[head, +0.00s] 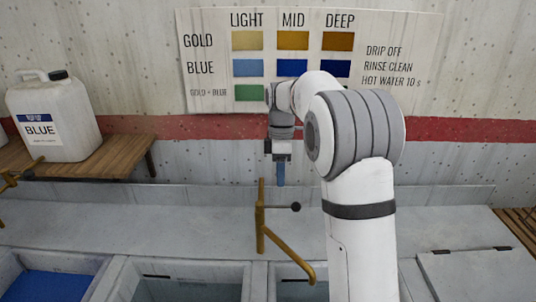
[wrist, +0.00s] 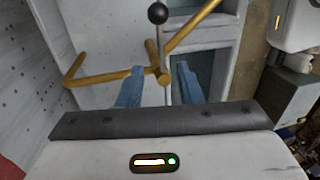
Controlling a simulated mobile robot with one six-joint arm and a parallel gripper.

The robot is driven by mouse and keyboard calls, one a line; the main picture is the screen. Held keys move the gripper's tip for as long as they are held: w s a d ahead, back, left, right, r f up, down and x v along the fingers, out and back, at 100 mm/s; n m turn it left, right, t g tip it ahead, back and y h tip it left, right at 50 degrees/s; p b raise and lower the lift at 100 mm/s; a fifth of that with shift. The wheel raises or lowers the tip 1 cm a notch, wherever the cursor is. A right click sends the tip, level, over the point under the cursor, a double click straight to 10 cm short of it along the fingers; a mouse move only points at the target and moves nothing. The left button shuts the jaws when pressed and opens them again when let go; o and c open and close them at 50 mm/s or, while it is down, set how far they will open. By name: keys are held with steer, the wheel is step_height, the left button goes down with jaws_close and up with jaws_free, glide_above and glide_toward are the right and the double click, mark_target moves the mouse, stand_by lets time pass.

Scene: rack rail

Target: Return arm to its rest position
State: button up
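My gripper (head: 281,174) hangs in the air in the middle of the head view, its blue fingers pointing down in front of the wall. In the wrist view my gripper (wrist: 158,82) has its two blue fingers spread apart with nothing held between them. Below the fingers is a brass rail (head: 287,256) with an upright post and a small black ball knob (head: 296,207). In the wrist view the brass rail (wrist: 105,79) and the knob (wrist: 157,13) show beyond the fingertips, and the gripper appears apart from them.
A wall chart (head: 310,60) of colour swatches hangs behind my arm. A white jug (head: 53,118) labelled BLUE stands on a wooden shelf (head: 100,160) at left. Grey basins line the front, one holding blue liquid (head: 50,286). Another brass rail (head: 20,175) is at far left.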

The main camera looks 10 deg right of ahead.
steer(key=s+d+m+t, duration=0.2)
steer(key=s+m+t, duration=0.3)
steer(key=s+m, duration=1.1)
steer(key=s, duration=1.2)
steer(key=shift+s+d+f, duration=0.15)
steer(key=shift+s+f, duration=0.05)
steer(key=shift+s, duration=0.2)
